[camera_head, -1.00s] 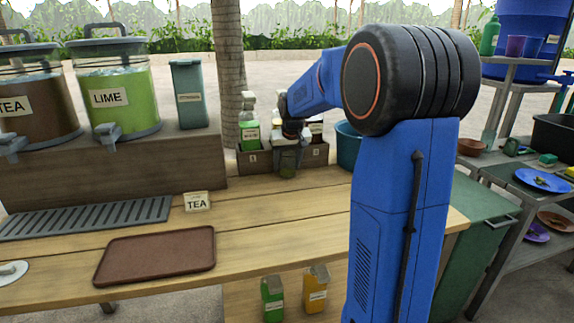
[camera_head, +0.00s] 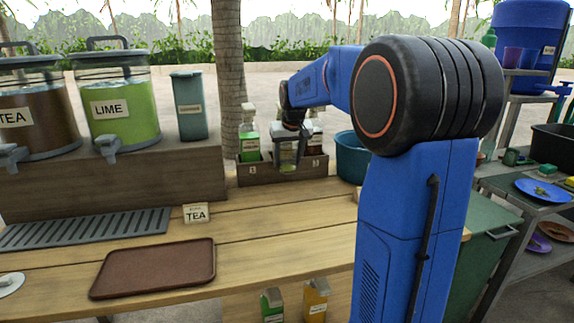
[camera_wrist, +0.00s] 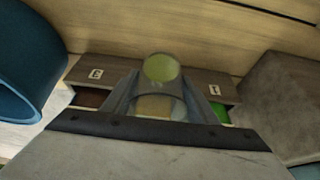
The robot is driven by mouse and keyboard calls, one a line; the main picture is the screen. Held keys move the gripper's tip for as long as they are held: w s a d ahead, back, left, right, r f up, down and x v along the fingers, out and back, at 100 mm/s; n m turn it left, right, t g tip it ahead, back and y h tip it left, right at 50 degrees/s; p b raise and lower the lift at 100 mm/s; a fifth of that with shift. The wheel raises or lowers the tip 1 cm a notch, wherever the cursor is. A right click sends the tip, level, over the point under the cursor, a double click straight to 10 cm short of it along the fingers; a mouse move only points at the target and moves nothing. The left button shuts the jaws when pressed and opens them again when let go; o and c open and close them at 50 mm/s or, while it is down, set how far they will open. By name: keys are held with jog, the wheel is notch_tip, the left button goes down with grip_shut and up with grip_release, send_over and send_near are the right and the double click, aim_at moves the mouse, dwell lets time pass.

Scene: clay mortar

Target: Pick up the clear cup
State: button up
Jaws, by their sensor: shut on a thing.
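The clear cup (camera_head: 287,153) is see-through and hangs at the front of the wooden bottle box, partly hidden by my gripper. My gripper (camera_head: 289,138) is shut on the cup. In the wrist view the cup (camera_wrist: 159,88) sits between my two fingers (camera_wrist: 160,100), with a yellow-green round patch at its far end. I cannot tell whether that patch is liquid or something seen through the cup. The cup looks clear of the counter, in front of the middle of the box.
The wooden box (camera_head: 258,174) holds several bottles around the cup. A blue tub (camera_head: 351,157) stands close on its right. A brown tray (camera_head: 150,268) and a TEA card (camera_head: 196,213) lie nearer on the wooden counter. The counter before the box is bare.

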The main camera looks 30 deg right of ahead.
jog(key=s+a, duration=0.2)
jog(key=s, duration=0.7)
jog(key=s+a, duration=0.3)
jog(key=s, duration=0.6)
jog(key=shift+a, duration=0.1)
